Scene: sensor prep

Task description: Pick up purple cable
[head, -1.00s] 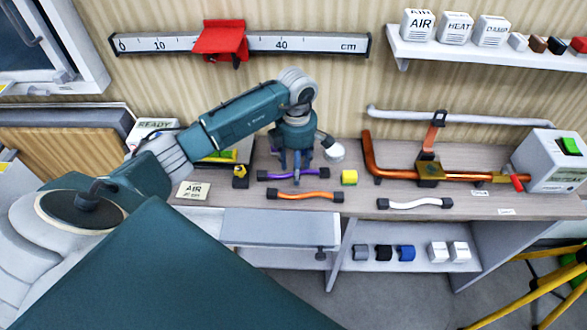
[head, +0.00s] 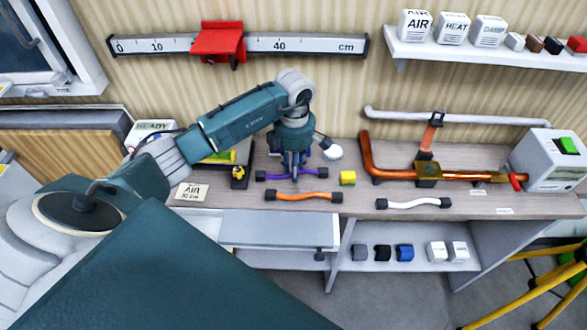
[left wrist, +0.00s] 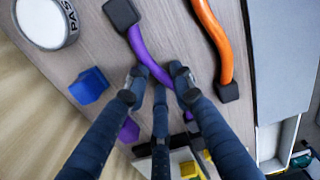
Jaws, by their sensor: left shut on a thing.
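The purple cable (head: 273,176) with black end plugs lies on the workbench near its middle, behind the orange cable. It also shows in the left wrist view (left wrist: 148,58), running from a black plug at the top down between the fingers. My left gripper (head: 293,168) points down over the cable's middle, fingers shut on it. In the left wrist view the fingertips (left wrist: 160,80) close around the purple cable and hide part of it. The cable appears to be at bench level; I cannot tell whether it is lifted. My right gripper is not in view.
An orange cable (head: 303,196) lies just in front, a white cable (head: 413,203) to the right. A copper pipe (head: 390,174) crosses the bench at right.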

